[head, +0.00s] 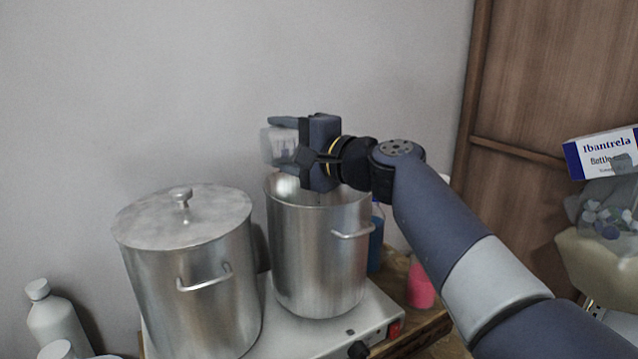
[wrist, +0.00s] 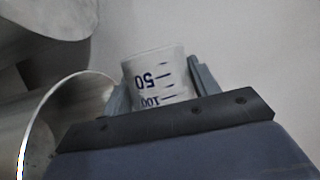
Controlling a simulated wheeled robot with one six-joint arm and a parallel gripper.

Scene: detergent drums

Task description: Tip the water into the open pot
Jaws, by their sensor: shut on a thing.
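A small clear measuring cup (head: 283,143) with dark scale marks is between the fingers of my gripper (head: 277,144). My gripper is shut on it, above the rim of the open pot (head: 318,255). In the wrist view the cup (wrist: 158,80) shows the numbers 50 and 100 upside down. The cup looks strongly tipped, close to lying on its side. I cannot make out water in it or a stream falling from it. The open pot is steel and upright; its inside is mostly hidden. Its curved rim also shows in the wrist view (wrist: 45,108).
A lidded steel pot (head: 190,280) stands left of the open pot, both on a white hotplate (head: 310,343). White bottles (head: 55,318) stand at the lower left. A pink container (head: 421,288) and a blue one (head: 376,247) are behind my arm. A wall is close behind.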

